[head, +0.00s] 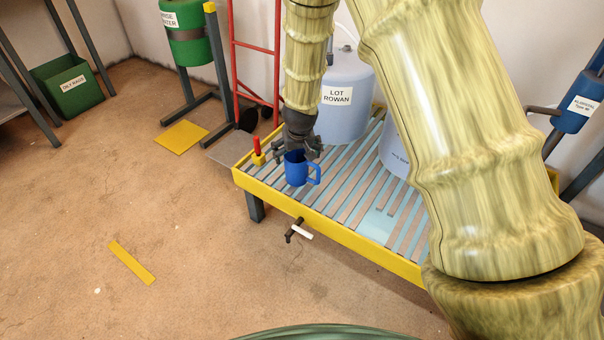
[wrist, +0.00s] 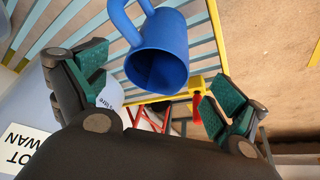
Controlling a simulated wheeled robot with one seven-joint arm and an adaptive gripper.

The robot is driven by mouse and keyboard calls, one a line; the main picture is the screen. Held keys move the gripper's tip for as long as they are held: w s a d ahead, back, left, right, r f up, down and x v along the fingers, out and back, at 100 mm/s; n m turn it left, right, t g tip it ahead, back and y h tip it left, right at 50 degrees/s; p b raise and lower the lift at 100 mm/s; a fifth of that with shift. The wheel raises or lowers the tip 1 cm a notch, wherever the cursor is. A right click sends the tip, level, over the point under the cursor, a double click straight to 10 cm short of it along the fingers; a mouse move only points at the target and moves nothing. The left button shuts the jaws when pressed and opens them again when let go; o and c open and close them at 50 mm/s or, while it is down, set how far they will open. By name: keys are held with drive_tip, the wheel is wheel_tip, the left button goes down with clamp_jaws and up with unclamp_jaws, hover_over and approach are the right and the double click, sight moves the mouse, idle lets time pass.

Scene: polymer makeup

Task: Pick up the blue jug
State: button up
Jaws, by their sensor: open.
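The blue jug (head: 296,174) stands upright near the front left edge of the slatted platform (head: 330,228), its handle toward the right in the head view. My gripper (head: 303,152) points down just above and behind the jug's rim. In the wrist view the jug (wrist: 165,52) shows its open mouth and its handle. There the two green-padded fingers of my gripper (wrist: 152,92) are spread wide, one to each side, with the jug beyond them. I see no finger touching the jug, but the exact gap is hard to tell.
A large pale blue drum (head: 343,110) labelled LOT ROWAN stands behind the gripper; a second drum (head: 394,158) is partly hidden by my arm. A red-handled yellow fitting (head: 257,152) rises at the platform's left corner. A tap (head: 298,231) juts from the front edge. The floor at left is mostly clear.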

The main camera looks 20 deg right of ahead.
sight(297, 161)
drive_tip(key=shift+b+x, duration=1.5)
drive_tip(key=shift+x, duration=1.6)
drive_tip(key=shift+s+d, duration=0.1)
drive_tip(key=shift+s, duration=0.1)
drive_tip(key=c, duration=1.1)
